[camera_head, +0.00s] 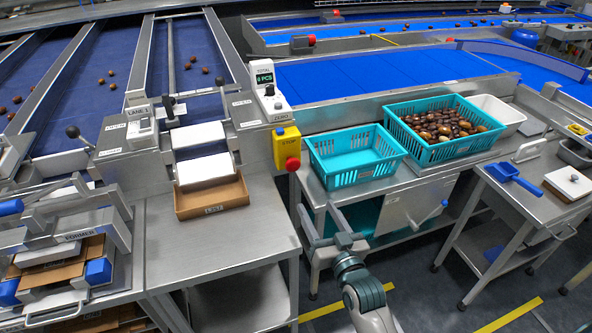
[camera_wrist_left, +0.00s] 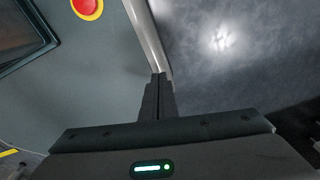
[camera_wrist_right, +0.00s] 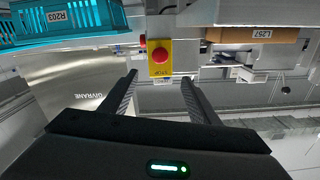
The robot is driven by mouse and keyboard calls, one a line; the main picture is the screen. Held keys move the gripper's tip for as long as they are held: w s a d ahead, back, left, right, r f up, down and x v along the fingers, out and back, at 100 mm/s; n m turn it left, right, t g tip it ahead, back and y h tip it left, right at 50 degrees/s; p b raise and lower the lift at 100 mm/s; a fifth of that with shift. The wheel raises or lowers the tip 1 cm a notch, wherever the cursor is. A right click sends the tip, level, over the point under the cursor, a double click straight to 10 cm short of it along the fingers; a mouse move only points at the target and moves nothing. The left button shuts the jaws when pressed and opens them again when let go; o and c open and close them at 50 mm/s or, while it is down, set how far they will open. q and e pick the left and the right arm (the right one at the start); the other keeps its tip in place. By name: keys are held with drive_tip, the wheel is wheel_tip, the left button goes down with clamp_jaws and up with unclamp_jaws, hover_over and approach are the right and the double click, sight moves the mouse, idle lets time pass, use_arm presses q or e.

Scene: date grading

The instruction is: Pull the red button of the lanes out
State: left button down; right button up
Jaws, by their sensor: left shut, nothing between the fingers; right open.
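The lanes' red button (camera_head: 293,163) sits on the yellow STOP box (camera_head: 286,143) at the front edge of the lane frame. The red button also shows in the right wrist view (camera_wrist_right: 160,55), just beyond the fingertips and between their lines. My right gripper (camera_head: 316,207) is open and empty, below and slightly right of the button, apart from it. It also shows in the right wrist view (camera_wrist_right: 160,77). My left gripper (camera_wrist_left: 159,77) is shut and empty; it is out of the head view. A different-looking red button on a yellow ring (camera_wrist_left: 88,8) is cut off at the top of the left wrist view.
A cardboard tray (camera_head: 212,212) sits left of the STOP box. An empty turquoise crate (camera_head: 345,181) stands to its right, beside a crate of dates (camera_head: 425,154). The steel bench (camera_head: 215,247) below the lanes is mostly clear. A blue scoop (camera_head: 513,177) lies on the right table.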

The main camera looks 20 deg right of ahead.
drive_tip(key=w, duration=0.2)
use_arm(q)
drive_tip(key=r+p, duration=0.2)
drive_tip(key=w+r+p, duration=0.1)
drive_tip(key=shift+w+d+r+p, duration=0.15)
drive_tip(key=shift+r+p, duration=0.2)
drive_tip(key=shift+r, duration=0.05)
use_arm(e)
approach(294, 166)
drive_tip(key=w, duration=0.8)
drive_tip(key=shift+a, duration=0.1)
